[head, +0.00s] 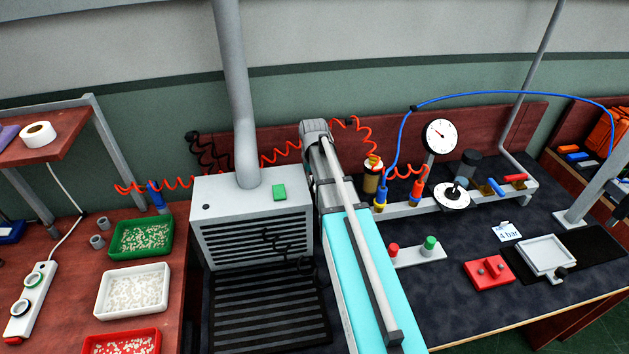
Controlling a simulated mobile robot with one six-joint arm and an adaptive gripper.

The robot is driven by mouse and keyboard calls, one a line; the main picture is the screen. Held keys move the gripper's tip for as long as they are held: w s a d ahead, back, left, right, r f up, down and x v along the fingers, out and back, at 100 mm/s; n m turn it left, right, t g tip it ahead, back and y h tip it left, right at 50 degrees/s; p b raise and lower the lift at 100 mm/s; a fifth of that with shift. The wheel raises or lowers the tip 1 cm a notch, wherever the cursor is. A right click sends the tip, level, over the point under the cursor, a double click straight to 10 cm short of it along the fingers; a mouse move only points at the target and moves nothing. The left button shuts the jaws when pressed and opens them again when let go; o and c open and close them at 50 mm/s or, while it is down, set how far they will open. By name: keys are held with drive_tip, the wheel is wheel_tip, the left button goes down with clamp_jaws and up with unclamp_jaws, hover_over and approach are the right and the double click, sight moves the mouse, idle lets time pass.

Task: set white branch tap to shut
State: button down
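A grey manifold bar (405,208) runs along the back right of the dark bench. On it, a small pale handle (461,182) shows beside a white disc with a dark centre (451,197); this pale handle may be the white branch tap, but it is too small to tell its setting. To its right are a blue tap handle (496,187) and a red tap handle (516,178). My gripper is not in view; what looks like my arm stands across the middle of the picture and hides part of the bench.
A round gauge (439,136) stands above the manifold, with a blue hose (500,93) arching over. In front are a red and green button box (418,252), a red block (489,273), a "4 bar" card (507,231) and a pale tray (547,256). A vented grey box (250,215) stands left.

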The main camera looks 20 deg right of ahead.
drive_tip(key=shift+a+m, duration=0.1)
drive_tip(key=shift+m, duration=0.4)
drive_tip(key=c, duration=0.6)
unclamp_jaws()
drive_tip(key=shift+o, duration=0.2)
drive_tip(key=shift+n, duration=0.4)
